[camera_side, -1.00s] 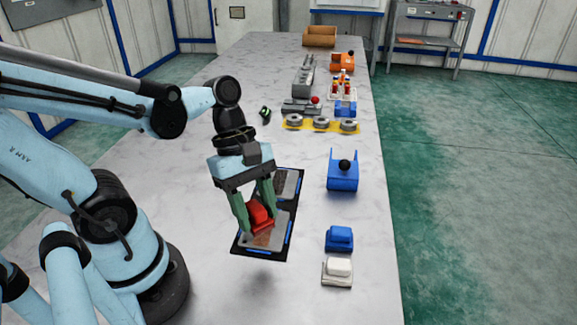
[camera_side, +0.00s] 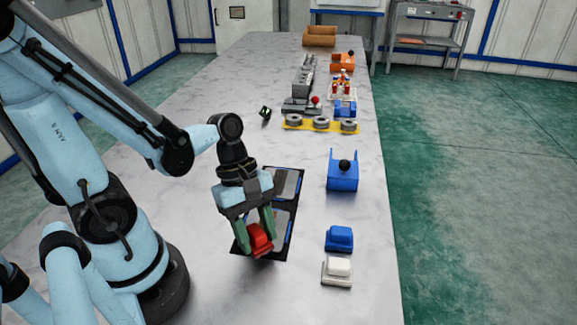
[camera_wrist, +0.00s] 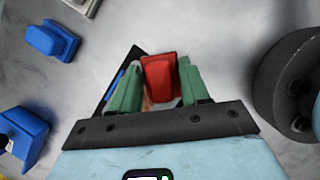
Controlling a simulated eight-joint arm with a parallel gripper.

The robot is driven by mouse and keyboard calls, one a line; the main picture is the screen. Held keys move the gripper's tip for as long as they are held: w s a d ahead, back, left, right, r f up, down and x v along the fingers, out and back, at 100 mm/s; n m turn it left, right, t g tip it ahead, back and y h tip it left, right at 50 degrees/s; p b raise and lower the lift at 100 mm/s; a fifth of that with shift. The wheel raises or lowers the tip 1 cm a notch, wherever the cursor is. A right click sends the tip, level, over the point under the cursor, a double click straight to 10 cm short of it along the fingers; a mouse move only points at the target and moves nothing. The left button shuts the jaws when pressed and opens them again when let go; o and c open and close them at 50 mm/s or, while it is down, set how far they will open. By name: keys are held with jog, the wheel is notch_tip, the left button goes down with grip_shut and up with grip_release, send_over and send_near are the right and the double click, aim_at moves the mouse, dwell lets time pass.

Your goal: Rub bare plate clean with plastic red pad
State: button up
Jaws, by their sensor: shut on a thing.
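My gripper (camera_side: 256,240) has green fingers and is shut on the red pad (camera_side: 261,240). The pad also shows between the fingers in the wrist view (camera_wrist: 160,78). It is over the near edge of the nearer grey plate (camera_side: 283,222), which lies in a black and blue frame. I cannot tell whether pad and plate touch. The pad and fingers hide much of this plate; a brownish sliver shows beside the pad in the wrist view. A second framed plate (camera_side: 287,183) lies just behind it. Which plate is the bare one is unclear.
A blue pad (camera_side: 339,238) and a white pad (camera_side: 337,270) sit to the right, near the table edge. A blue bracket with a black knob (camera_side: 343,172) stands behind them. A yellow strip with grey rings (camera_side: 320,124) and other parts stand farther back.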

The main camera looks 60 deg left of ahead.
dwell(0.5)
jog(key=shift+w+a+f, duration=0.25)
jog(key=shift+w+a, duration=1.2)
jog(key=shift+w+a+f, duration=0.2)
jog(key=shift+w+a, duration=1.25)
jog(key=shift+a, duration=0.05)
jog(key=shift+w+a+f, duration=0.25)
jog(key=shift+w+a, duration=1.2)
jog(key=shift+f, duration=0.1)
jog(key=shift+s+d, duration=0.1)
jog(key=shift+s+d+f, duration=0.15)
jog(key=shift+s+d, duration=0.95)
jog(key=shift+s+d+f, duration=0.1)
jog(key=shift+s+d, duration=0.95)
jog(key=shift+s, duration=0.05)
jog(key=shift+s+d+r, duration=0.1)
jog(key=shift+s+d, duration=0.9)
jog(key=shift+d, duration=0.05)
jog(key=shift+s+d, duration=1.1)
jog(key=shift+s, duration=0.05)
